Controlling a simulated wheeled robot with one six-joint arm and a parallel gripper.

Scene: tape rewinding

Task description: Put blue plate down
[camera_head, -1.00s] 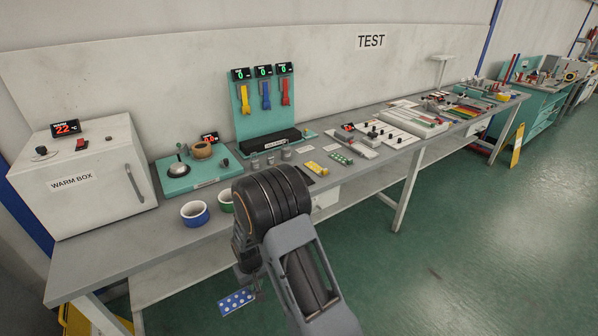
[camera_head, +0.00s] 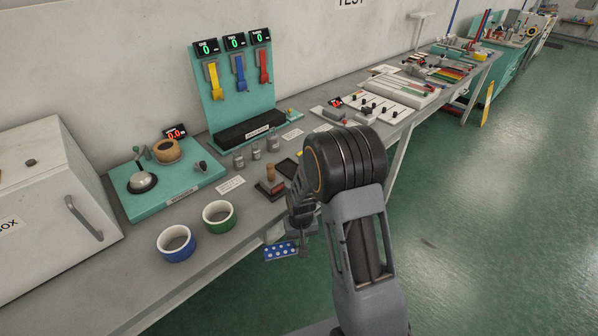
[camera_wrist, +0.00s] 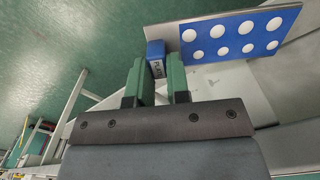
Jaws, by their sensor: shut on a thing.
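The blue plate (camera_head: 282,251) has rows of white round spots. In the head view it hangs just off the front edge of the bench, below and left of my arm. In the wrist view the plate (camera_wrist: 235,38) stands out to the right of the fingers, with a blue tab (camera_wrist: 156,58) marked with lettering between the green fingertips. My gripper (camera_wrist: 157,80) is shut on this tab. In the head view my gripper (camera_head: 302,240) is small and partly hidden by my own arm.
A wooden-handled stamp (camera_head: 270,182) stands close to my arm. Small metal weights (camera_head: 256,151) stand behind it. Green floor (camera_head: 480,220) is open at right.

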